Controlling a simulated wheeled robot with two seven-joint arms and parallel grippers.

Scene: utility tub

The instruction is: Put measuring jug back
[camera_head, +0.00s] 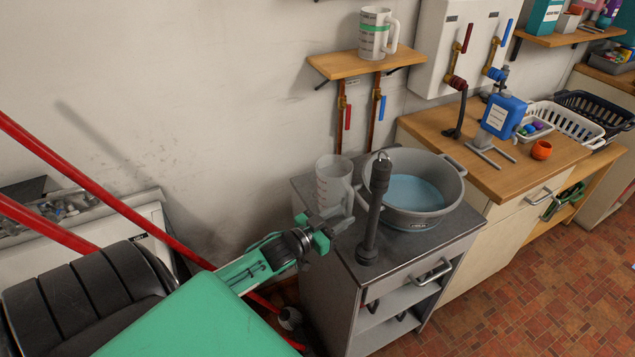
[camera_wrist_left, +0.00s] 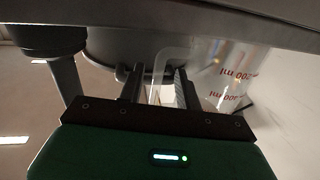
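A clear measuring jug (camera_head: 332,180) with red markings stands upright on the grey cabinet top (camera_head: 360,275), left of the grey tub. My left gripper (camera_head: 325,232) is at the cabinet's left edge, beside the jug's handle. In the left wrist view the jug (camera_wrist_left: 225,75) shows at the upper right, with its handle (camera_wrist_left: 156,82) between the fingers of the left gripper (camera_wrist_left: 160,88). The fingers look apart, with a gap around the handle. A second, whiter jug (camera_head: 374,35) with a green band stands on the wooden wall shelf (camera_head: 345,65). My right gripper is not in view.
The grey tub (camera_head: 450,185) of bluish water fills most of the cabinet top. A dark upright tube (camera_head: 372,220) stands in front of it. Pipes with red and blue levers (camera_head: 348,117) hang below the shelf. A wooden counter (camera_head: 480,160) adjoins on the right.

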